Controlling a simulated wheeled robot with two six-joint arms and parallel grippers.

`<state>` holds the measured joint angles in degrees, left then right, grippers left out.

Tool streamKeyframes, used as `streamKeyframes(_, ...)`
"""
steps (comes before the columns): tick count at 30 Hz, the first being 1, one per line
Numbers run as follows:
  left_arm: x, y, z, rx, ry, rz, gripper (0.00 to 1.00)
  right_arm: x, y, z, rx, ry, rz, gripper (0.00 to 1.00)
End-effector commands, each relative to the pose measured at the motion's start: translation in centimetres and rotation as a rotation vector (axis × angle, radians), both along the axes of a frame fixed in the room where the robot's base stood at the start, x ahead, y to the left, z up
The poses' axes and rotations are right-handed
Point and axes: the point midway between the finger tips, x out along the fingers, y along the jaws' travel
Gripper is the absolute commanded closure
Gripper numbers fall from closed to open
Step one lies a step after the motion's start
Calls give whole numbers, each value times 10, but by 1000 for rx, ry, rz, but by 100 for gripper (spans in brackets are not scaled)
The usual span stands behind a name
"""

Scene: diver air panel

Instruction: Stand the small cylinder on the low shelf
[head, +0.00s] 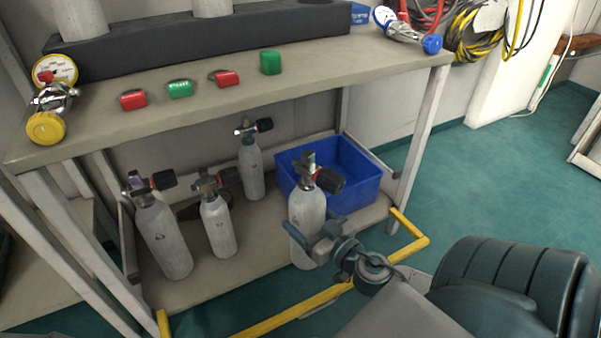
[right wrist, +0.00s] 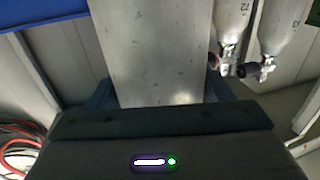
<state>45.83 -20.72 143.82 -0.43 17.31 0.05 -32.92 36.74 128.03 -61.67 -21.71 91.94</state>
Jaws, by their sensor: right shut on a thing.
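A grey small cylinder (head: 306,207) with a black-knobbed valve is upright at the front right of the low shelf (head: 262,232). My right gripper (head: 318,240) is shut around its body from the front right. In the right wrist view the cylinder (right wrist: 150,50) fills the middle, with my jaws (right wrist: 160,95) on both sides. The cylinder's base is near the shelf's front edge; I cannot tell whether it touches the shelf. My left gripper is in neither view.
Three other cylinders, at left (head: 165,240), middle (head: 217,225) and back (head: 252,168), stand on the low shelf. A blue crate (head: 355,185) is behind the held cylinder. The workbench top (head: 200,105) overhangs the shelf. A yellow rail (head: 290,312) runs in front.

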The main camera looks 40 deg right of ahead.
Motion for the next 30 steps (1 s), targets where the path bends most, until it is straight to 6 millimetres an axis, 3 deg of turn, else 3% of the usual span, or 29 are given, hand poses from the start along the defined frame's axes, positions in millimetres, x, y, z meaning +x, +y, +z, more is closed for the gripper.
streamKeyframes(21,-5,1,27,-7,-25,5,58,122,1,6,5,-10,3,96)
streamKeyframes(30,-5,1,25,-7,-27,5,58,153,1,4,2,-9,4,96)
